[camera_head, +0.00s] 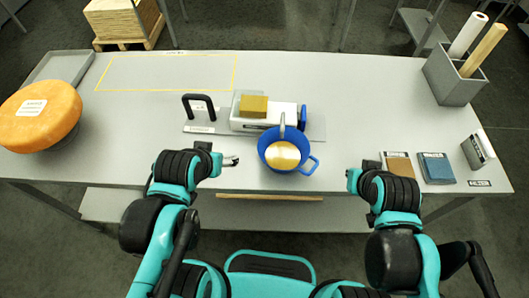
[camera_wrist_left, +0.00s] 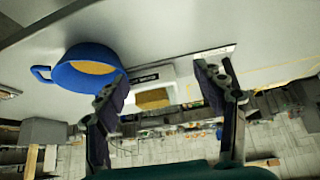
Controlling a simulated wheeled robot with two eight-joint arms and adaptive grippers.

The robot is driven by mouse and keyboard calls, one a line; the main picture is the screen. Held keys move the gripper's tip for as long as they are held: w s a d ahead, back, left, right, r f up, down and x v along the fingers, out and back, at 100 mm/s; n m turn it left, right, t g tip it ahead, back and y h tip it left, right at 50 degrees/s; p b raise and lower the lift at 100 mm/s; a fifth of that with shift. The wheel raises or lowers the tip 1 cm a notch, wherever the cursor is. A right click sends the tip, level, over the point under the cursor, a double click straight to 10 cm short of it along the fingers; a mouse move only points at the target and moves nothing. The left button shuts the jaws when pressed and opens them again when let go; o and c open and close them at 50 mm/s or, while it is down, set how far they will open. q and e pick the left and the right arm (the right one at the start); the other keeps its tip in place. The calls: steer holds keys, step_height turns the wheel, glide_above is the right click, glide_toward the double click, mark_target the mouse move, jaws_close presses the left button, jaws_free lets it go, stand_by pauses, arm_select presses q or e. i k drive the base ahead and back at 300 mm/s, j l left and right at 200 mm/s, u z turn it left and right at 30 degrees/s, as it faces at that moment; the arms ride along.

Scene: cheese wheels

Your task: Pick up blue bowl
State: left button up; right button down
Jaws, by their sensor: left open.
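The blue bowl (camera_head: 264,152) stands upright near the front edge of the table, with a pale yellow round content inside and a handle at its right front. It also shows at the left of the left wrist view (camera_wrist_left: 84,54). My left gripper (camera_head: 232,160) is open and empty, to the left of the bowl and apart from it. Its two fingers (camera_wrist_left: 165,82) show in the wrist view with nothing between them. My right gripper (camera_head: 354,180) is at the table's front edge, right of the bowl; its fingers are too small to judge.
A large orange cheese wheel (camera_head: 40,115) is at the left. Brown (camera_head: 400,167) and blue (camera_head: 437,169) pads lie front right.

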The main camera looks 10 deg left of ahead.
mark_target(284, 155)
steer(key=l+u, duration=0.1)
steer(key=l, duration=0.65)
steer(key=l+u, duration=0.15)
steer(key=l, duration=0.6)
steer(key=k+l+u, duration=0.1)
steer(key=l, duration=0.65)
